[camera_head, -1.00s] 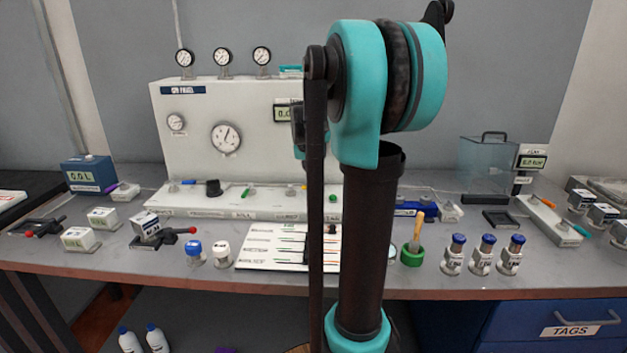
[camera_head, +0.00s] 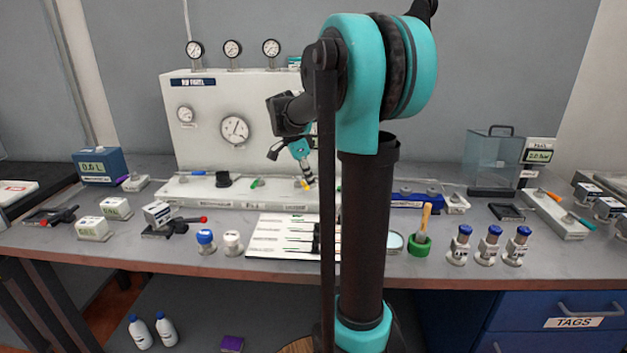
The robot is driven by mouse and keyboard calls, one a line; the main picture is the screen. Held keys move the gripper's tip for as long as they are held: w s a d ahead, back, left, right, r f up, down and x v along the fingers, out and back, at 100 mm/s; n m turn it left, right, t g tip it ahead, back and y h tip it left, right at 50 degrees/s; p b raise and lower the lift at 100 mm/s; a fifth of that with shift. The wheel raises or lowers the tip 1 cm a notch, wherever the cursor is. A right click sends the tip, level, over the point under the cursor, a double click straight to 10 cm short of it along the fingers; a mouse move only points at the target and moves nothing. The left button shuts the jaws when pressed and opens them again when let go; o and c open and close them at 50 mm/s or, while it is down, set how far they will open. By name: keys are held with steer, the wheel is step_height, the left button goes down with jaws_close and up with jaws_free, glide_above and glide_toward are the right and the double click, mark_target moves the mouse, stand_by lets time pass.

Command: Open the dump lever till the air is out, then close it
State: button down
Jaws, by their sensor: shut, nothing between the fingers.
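The air panel (camera_head: 205,125) stands at the back, with a row of small coloured levers along its white base (camera_head: 200,193). These include a blue lever (camera_head: 183,178), a green lever (camera_head: 257,183) and a yellow lever (camera_head: 302,184). The labels are too small to read, so I cannot tell which one is the dump lever. My gripper (camera_head: 308,181) is shut and empty, pointing down close to the yellow lever; I cannot tell if they touch. Part of the base is hidden behind my arm.
Several bottles with blue caps (camera_head: 490,245) stand at the right front. A clear box (camera_head: 490,160) stands behind.

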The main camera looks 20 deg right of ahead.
steer(key=shift+s+a+m+g, duration=0.1)
steer(key=shift+a+m+g, duration=0.3)
steer(key=shift+a+m, duration=0.6)
steer(key=shift+a, duration=0.75)
steer(key=d, duration=0.1)
steer(key=s+d, duration=0.1)
steer(key=d, duration=0.2)
steer(key=shift+s+d+f, duration=0.1)
steer(key=shift+s+f, duration=0.1)
steer(key=shift+f, duration=0.2)
steer(key=v, duration=1)
steer(key=shift+w, duration=0.25)
